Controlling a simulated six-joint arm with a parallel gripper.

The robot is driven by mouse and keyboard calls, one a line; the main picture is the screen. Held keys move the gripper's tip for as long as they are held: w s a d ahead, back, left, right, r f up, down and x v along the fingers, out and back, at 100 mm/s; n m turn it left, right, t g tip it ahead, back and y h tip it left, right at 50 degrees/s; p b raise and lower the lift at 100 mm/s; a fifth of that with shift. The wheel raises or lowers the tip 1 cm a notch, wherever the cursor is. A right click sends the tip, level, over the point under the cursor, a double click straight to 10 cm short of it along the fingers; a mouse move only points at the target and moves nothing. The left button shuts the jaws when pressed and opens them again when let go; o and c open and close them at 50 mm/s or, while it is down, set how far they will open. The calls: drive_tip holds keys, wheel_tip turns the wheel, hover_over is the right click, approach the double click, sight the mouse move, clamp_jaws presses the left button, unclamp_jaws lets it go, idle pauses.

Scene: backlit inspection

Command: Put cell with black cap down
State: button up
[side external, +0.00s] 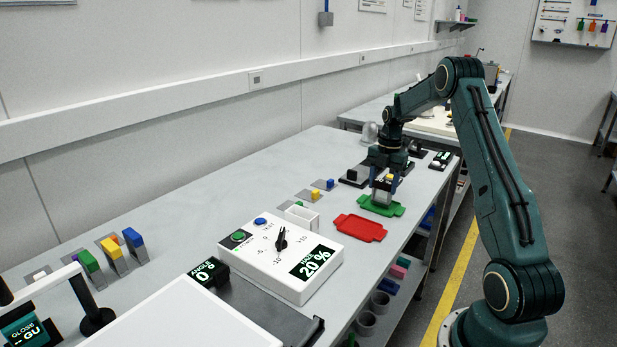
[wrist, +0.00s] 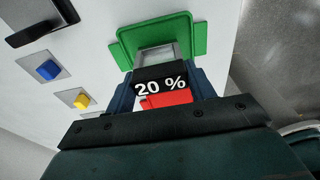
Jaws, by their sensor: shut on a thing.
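The cell with the black cap (wrist: 160,86) is between the fingers of my gripper (wrist: 163,92); the cap reads "20 %". Its pale grey, frame-like body (wrist: 168,51) shows beyond the cap, over the green tray (wrist: 125,52). In the side view the cell body (side external: 381,197) hangs upright below my gripper (side external: 386,184), at the green tray (side external: 398,210). I cannot tell whether its base touches the tray. My gripper is shut on the cell.
A red tray (side external: 360,228) lies beside the green one, towards the side camera. A blue piece (wrist: 47,70) and a yellow piece (wrist: 82,101) stand on small plates to the left. A white control box (side external: 275,262) stands nearer. The bench's right edge is close to the trays.

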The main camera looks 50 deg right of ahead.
drive_tip(key=shift+f, duration=0.25)
drive_tip(key=o, duration=1.3)
wheel_tip(320, 180, up, 12)
drive_tip(key=d, duration=0.1)
drive_tip(key=shift+d, duration=0.2)
